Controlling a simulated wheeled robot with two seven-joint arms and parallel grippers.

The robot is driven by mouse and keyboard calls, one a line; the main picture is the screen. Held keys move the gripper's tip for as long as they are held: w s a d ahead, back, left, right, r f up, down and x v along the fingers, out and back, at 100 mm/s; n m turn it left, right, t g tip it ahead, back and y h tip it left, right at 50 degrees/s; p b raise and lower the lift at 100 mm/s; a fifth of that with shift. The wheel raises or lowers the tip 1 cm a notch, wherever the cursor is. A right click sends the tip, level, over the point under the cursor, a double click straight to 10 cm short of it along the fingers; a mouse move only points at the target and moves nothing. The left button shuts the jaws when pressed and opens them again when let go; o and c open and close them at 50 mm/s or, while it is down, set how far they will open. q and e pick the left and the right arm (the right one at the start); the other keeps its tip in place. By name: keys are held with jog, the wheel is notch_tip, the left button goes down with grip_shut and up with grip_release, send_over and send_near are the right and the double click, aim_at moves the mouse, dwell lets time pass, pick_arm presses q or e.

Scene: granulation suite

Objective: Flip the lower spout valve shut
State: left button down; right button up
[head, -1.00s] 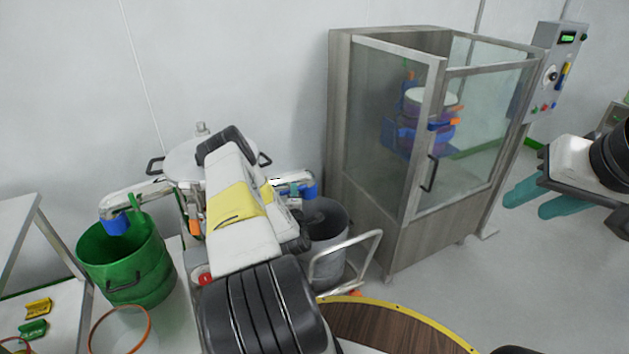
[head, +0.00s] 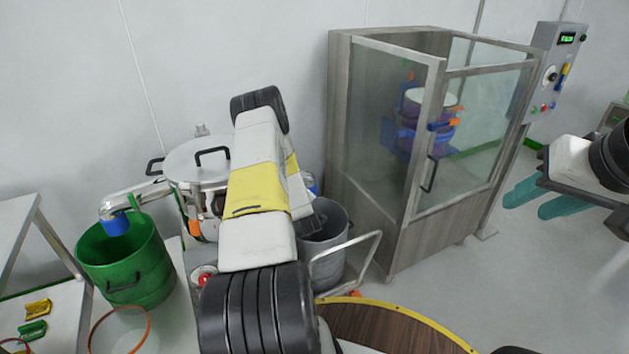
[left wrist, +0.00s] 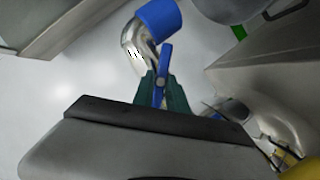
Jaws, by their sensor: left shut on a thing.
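The sifter-like steel vessel (head: 195,165) with a round lid stands at centre left in the head view. A steel spout (left wrist: 135,48) with a blue end (left wrist: 158,20) shows in the left wrist view. A blue valve lever (left wrist: 165,62) is beside it, between the teal fingers of my left gripper (left wrist: 162,92), which are shut on it. In the head view my left arm hides that gripper and most of the right-hand spout; a bit of its blue end (head: 310,182) shows. My right gripper (head: 541,202) is at the right edge, empty, its teal fingers apart.
The other spout (head: 135,195) points into a green drum (head: 128,262) at left. A grey bin (head: 325,245) stands below the right-hand spout. A glazed cabinet (head: 385,160) stands close on the right. The floor beyond it is clear.

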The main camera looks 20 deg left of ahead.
pick_arm(q)
jog(key=shift+w+d+m+g+y, duration=0.1)
jog(key=shift+m+g+y, duration=0.4)
jog(key=shift+m+g, duration=0.65)
jog(key=shift+w+d+m+g+y, duration=0.1)
jog(key=shift+m+g+y, duration=0.45)
jog(key=shift+m, duration=1.1)
jog(key=c, duration=1.3)
grip_release()
jog(key=shift+c, duration=0.2)
jog(key=shift+s+r, duration=0.1)
jog(key=v, duration=0.7)
jog(key=shift+d, duration=0.25)
jog(key=shift+s, duration=0.15)
